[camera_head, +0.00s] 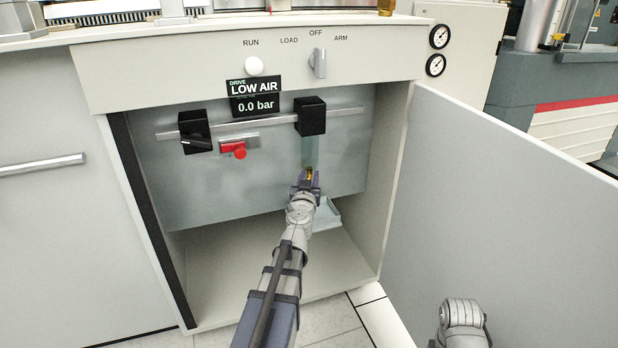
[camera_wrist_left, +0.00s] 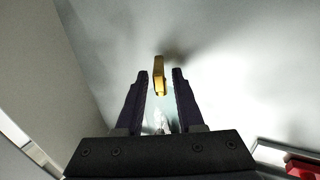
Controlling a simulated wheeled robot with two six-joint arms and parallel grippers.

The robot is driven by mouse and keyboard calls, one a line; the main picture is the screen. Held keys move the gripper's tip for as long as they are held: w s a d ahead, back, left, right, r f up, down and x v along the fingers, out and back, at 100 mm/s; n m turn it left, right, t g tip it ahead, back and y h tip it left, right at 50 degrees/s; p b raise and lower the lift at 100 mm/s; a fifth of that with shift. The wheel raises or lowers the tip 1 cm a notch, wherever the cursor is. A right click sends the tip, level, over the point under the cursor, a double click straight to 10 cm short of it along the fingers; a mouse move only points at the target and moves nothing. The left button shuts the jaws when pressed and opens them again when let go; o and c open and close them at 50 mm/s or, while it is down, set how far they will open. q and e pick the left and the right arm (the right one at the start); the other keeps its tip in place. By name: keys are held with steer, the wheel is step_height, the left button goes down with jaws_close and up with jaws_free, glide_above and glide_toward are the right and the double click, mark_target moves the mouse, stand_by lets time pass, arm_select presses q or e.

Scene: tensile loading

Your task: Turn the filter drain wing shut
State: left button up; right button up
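The filter drain wing is a small brass tab (camera_head: 309,175) below the filter's clear bowl (camera_head: 309,150) inside the open cabinet. In the left wrist view the brass wing (camera_wrist_left: 159,78) stands upright, with its narrow edge towards the camera. My left gripper (camera_head: 306,182) is at the wing, reaching in from below. Its two dark fingers (camera_wrist_left: 160,84) are open, one on each side of the wing, with a visible gap on both sides. The wing sits near the fingertips. Only part of my right arm shows at the lower right; its gripper is out of view.
The black filter head (camera_head: 311,116) hangs on a rail, with a black knob unit (camera_head: 194,132) and a red valve (camera_head: 235,150) to its left. A pale tray (camera_head: 326,214) lies below. The open door (camera_head: 510,220) bounds the right side. The display (camera_head: 255,105) reads LOW AIR, 0.0 bar.

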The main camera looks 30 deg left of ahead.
arm_select(q)
jaws_close()
steer(key=shift+a+h, duration=0.1)
steer(key=shift+h, duration=0.2)
steer(key=m+h, duration=0.3)
steer(key=h, duration=0.1)
steer(key=a+m+h, duration=0.1)
steer(key=m+h, duration=0.2)
steer(key=h, duration=0.1)
steer(key=m+h, duration=0.3)
steer(key=h, duration=0.2)
steer(key=shift+w+a, duration=0.1)
steer(key=shift+a, duration=0.15)
steer(key=shift+m+g+h, duration=0.3)
steer(key=shift+m+h, duration=0.5)
steer(key=shift+h, duration=0.5)
steer(key=shift+d+m+g+h, duration=0.1)
steer(key=shift+m+g+h, duration=0.2)
steer(key=shift+h, duration=0.1)
steer(key=shift+o, duration=0.9)
jaws_free()
